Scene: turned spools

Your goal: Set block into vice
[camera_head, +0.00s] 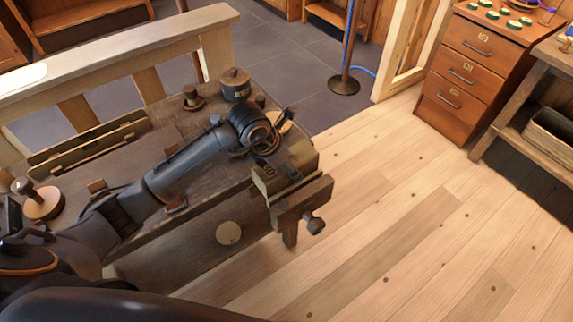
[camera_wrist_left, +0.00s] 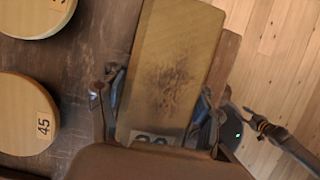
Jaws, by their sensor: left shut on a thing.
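The block (camera_wrist_left: 178,65) is a long yellowish wooden piece with a dark smudge and a partly hidden number label. It lies between the two fingers of my left gripper (camera_wrist_left: 160,105), which is shut on it. In the head view my left gripper (camera_head: 265,150) is over the right end of the workbench, and the block (camera_head: 282,177) shows below it. The vice (camera_head: 303,203) is dark wood with a screw handle at the bench's right end. In the wrist view its jaw (camera_wrist_left: 224,72) runs close along the block's right side. I cannot tell how deep the block sits.
The workbench (camera_head: 222,205) carries a round wooden-based knob (camera_head: 42,202), a dark canister (camera_head: 235,85) and a long slotted rack (camera_head: 90,145). In the wrist view, a round disc labelled 45 (camera_wrist_left: 25,115) lies left of the gripper. Plank floor (camera_head: 400,220) to the right is clear.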

